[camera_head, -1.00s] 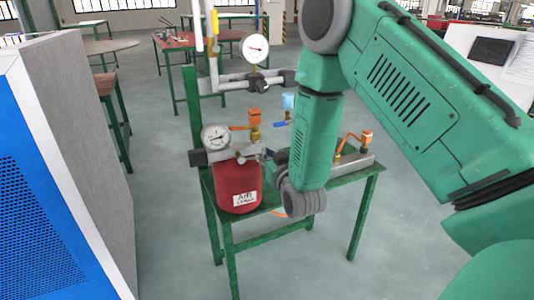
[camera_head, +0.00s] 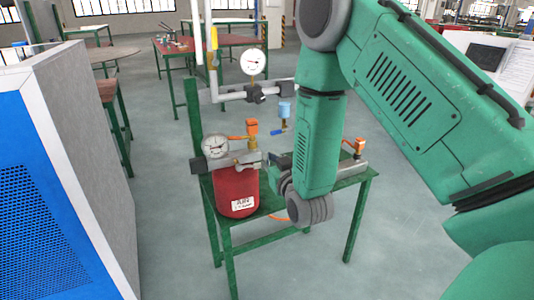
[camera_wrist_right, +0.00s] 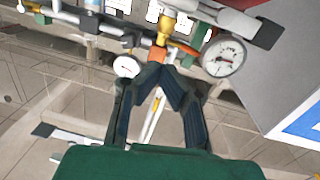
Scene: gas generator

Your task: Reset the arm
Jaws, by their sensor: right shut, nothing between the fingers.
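My right arm fills the right half of the head view, its green forearm hanging down in front of the green stand. My right gripper (camera_wrist_right: 163,78) shows best in the wrist view, with its dark fingers brought together and nothing between them. Its tips appear just below a brass valve fitting (camera_wrist_right: 165,25), with a pressure gauge (camera_wrist_right: 223,55) to the right. Whether they touch the fitting cannot be told. In the head view the forearm and wrist hide most of the gripper. My left gripper is in neither view.
A red tank (camera_head: 235,190) with a gauge (camera_head: 215,146) and orange-handled valve (camera_head: 251,128) stands on the green stand (camera_head: 228,240), left of my wrist. A pipe with another gauge (camera_head: 253,62) rises behind. A blue-and-grey cabinet (camera_head: 85,150) blocks the left.

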